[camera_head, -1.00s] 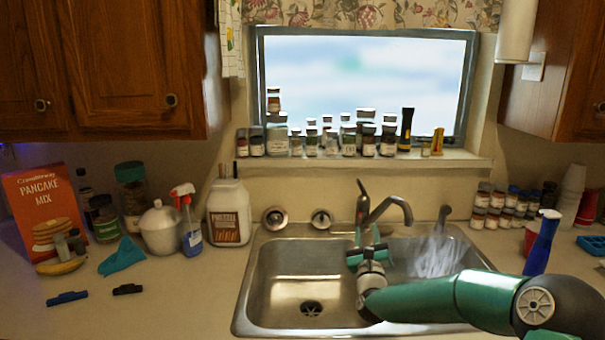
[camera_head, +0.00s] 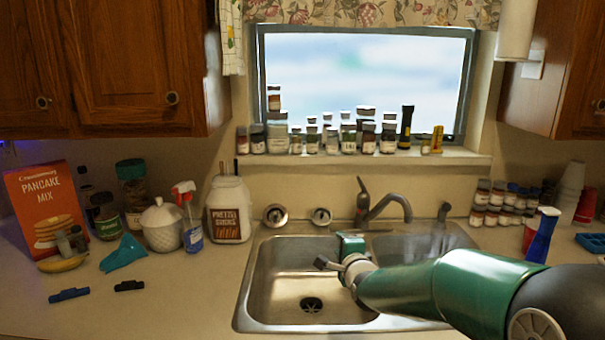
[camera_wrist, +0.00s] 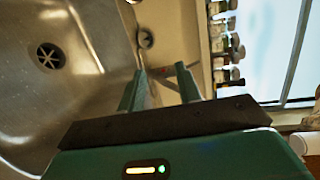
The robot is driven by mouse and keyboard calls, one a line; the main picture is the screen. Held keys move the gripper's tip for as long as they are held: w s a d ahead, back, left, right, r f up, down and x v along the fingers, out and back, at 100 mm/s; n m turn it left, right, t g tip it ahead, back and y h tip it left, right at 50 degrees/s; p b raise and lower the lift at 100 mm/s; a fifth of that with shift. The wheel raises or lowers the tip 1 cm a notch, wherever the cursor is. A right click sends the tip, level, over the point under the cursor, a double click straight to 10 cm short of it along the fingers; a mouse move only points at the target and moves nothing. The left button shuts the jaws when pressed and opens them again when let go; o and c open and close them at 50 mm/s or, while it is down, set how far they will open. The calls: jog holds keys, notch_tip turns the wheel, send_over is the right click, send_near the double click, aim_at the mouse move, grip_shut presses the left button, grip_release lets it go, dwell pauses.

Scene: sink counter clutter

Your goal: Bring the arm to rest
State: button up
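My green arm (camera_head: 420,290) reaches in from the lower right across the sink. My gripper (camera_head: 350,243) is above the divider side of the left basin, pointing toward the back wall in the head view. In the wrist view my gripper (camera_wrist: 162,70) shows two green fingers standing apart with nothing between them. The fingertips are hidden in the head view. The steel sink (camera_head: 262,300) also shows in the wrist view (camera_wrist: 75,95), with its drain at upper left.
The faucet (camera_head: 385,208) stands close behind my gripper. Jars (camera_head: 330,140) line the windowsill. A pretzel tub (camera_head: 229,210), spray bottle (camera_head: 191,225) and pancake box (camera_head: 45,205) stand left.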

jog(key=s+d+n+g+h, duration=0.1)
jog(key=s+n, duration=0.4)
jog(key=s, duration=0.8)
jog(key=s+d+n+g+h, duration=0.1)
jog(key=s+d+n+g, duration=0.2)
jog(key=s, duration=1)
jog(key=s+d+r+n+g, duration=0.1)
jog(key=s+n+g, duration=0.5)
jog(key=s, duration=0.7)
jog(key=n, duration=0.2)
jog(key=shift+d+n+h, duration=0.4)
jog(key=shift+d, duration=0.1)
